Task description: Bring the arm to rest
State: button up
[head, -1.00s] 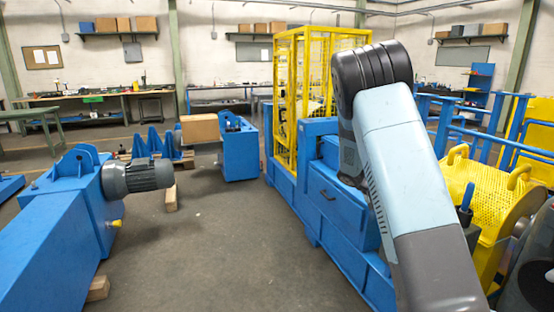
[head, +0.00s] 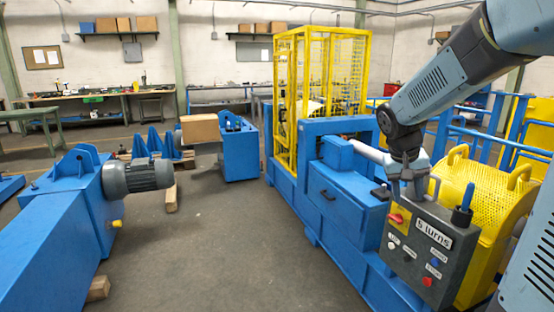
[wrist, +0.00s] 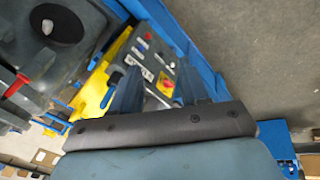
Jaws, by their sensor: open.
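My arm reaches in from the right edge of the head view and bends down at a dark joint. My gripper (head: 408,188) hangs at its end, above the top edge of a grey control box (head: 425,250). In the wrist view my gripper (wrist: 158,88) has its two dark fingers apart, with nothing seen between them except the control box (wrist: 143,52) beyond. The box carries a "5 turns" label, a red switch on a yellow plate (head: 398,218) and small coloured buttons. Whether the fingers touch the box I cannot tell.
A blue machine (head: 345,200) with a yellow mesh cage (head: 298,100) stands left of my gripper. A yellow perforated guard (head: 478,190) is behind the box. A blue unit with a grey motor (head: 137,178) stands at left. The floor between (head: 230,240) is clear.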

jog(key=s+a+r+n+t+y, duration=0.1)
jog(key=s+a, duration=0.3)
jog(key=s, duration=0.5)
jog(key=s+a+r+n+t+y, duration=0.1)
jog(key=s+a+r+t+y, duration=0.1)
jog(key=s, duration=0.8)
jog(key=a+r+t, duration=0.1)
jog(key=a+r, duration=0.1)
jog(key=a, duration=0.1)
jog(key=shift+s+r+y, duration=0.2)
jog(key=shift+r+y, duration=0.1)
jog(key=shift+r, duration=0.05)
